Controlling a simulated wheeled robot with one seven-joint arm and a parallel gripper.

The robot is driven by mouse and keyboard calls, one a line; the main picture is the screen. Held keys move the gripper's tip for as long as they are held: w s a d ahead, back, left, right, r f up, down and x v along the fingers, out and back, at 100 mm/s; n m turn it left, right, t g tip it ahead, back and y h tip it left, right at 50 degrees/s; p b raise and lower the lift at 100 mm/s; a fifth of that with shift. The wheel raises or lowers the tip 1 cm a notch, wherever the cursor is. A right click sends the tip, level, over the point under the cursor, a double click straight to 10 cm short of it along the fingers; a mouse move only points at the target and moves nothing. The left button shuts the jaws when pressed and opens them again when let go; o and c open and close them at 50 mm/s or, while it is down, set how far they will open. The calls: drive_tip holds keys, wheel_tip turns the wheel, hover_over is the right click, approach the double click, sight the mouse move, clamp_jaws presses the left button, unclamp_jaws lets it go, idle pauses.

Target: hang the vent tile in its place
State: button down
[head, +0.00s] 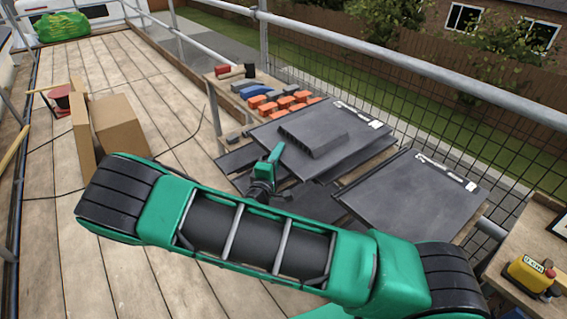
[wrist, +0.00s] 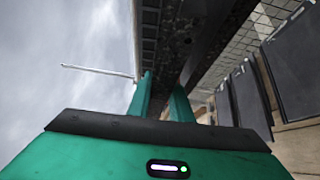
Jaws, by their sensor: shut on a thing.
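The vent tile (head: 352,122) is a flat dark grey tile with a raised, louvred vent box (head: 313,140) on it and white labels along its far edge. In the head view it is at the centre right, over other dark tiles. My gripper (head: 273,160) is at its near left edge, shut on it, with one green finger showing on top. In the wrist view the two green fingers (wrist: 160,98) close on the dark tile (wrist: 180,45), seen nearly edge-on and stretching away. I cannot tell how far it is above the tiles below. The roof place is not clearly visible.
Another dark tile (head: 415,195) lies to the right. Orange blocks (head: 278,103) sit on a bench behind. A cardboard box (head: 118,127) stands on the plank deck (head: 150,75). Guard rails and mesh (head: 450,110) bound the right side. A yellow device (head: 530,275) is at lower right.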

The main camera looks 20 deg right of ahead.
drive_tip(key=shift+w+d+f, duration=0.25)
drive_tip(key=shift+d+f, duration=0.05)
drive_tip(key=shift+d, duration=0.25)
drive_tip(key=shift+w+d+f, duration=0.2)
drive_tip(key=shift+d+f, duration=0.05)
drive_tip(key=shift+d, duration=0.25)
drive_tip(key=shift+f, duration=1.8)
drive_tip(key=c, duration=1.6)
unclamp_jaws()
drive_tip(key=shift+f, duration=0.1)
